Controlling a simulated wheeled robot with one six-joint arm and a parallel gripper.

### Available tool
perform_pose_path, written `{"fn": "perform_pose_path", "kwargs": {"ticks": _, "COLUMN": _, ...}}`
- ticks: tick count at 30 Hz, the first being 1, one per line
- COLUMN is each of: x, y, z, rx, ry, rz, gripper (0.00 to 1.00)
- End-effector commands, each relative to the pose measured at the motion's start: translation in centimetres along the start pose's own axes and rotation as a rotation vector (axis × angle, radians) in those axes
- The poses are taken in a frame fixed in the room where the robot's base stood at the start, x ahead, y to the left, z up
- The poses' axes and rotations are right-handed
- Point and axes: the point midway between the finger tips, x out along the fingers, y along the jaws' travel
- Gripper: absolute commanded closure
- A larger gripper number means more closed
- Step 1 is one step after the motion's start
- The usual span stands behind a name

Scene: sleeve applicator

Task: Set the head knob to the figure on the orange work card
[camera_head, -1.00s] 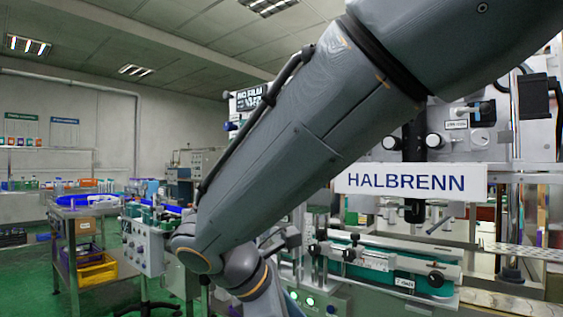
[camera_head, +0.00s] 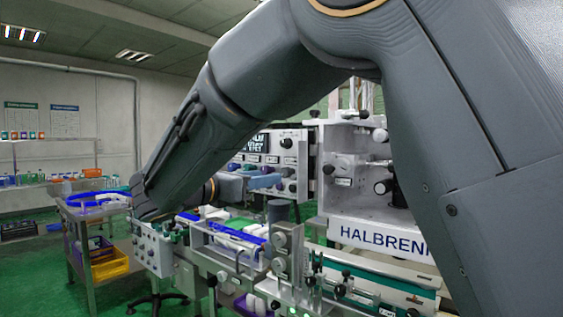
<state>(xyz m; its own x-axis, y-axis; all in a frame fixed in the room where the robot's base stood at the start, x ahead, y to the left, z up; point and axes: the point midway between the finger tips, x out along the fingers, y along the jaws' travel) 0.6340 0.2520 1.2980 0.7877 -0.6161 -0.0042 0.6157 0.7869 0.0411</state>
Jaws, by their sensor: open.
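My arm crosses the picture from upper right to left and bends back at its wrist. My gripper (camera_head: 266,181), with blue-grey fingers, is in front of the control panel, its fingers pointing right; it is open and holds nothing that I can see. The white machine head (camera_head: 350,200) stands right of it. I cannot tell which is the head knob, and no figures are readable. I cannot make out an orange work card. My arm hides the head's right side.
The control panel (camera_head: 288,187) has a dark display (camera_head: 250,142) and several knobs. A HALBRENN sign (camera_head: 380,241) is below the head. A conveyor with guide rails (camera_head: 235,240) runs below my gripper. A metal table with a yellow crate (camera_head: 110,266) is at left; green floor there is open.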

Motion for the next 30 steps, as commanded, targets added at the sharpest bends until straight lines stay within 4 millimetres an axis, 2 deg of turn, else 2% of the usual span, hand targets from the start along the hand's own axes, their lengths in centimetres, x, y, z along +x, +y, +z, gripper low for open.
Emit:
{"fn": "perform_pose_path", "kwargs": {"ticks": 4, "x": 1.2, "y": 0.1, "z": 0.3, "rx": -0.006, "ry": -0.007, "rz": 0.000, "gripper": 0.59}}
{"fn": "perform_pose_path", "kwargs": {"ticks": 12, "x": 5.4, "y": 0.0, "z": 0.3, "rx": -0.005, "ry": -0.005, "rz": -0.001, "gripper": 0.59}}
{"fn": "perform_pose_path", "kwargs": {"ticks": 16, "x": 6.8, "y": 0.1, "z": 0.3, "rx": -0.004, "ry": -0.005, "rz": -0.001, "gripper": 0.59}}
{"fn": "perform_pose_path", "kwargs": {"ticks": 21, "x": 7.6, "y": 0.1, "z": 0.2, "rx": -0.003, "ry": -0.005, "rz": 0.001, "gripper": 0.59}}
{"fn": "perform_pose_path", "kwargs": {"ticks": 28, "x": 7.7, "y": 0.1, "z": 0.2, "rx": -0.003, "ry": -0.005, "rz": 0.001, "gripper": 0.59}}
{"fn": "perform_pose_path", "kwargs": {"ticks": 30, "x": 7.7, "y": 0.1, "z": 0.2, "rx": -0.003, "ry": -0.005, "rz": 0.001, "gripper": 0.69}}
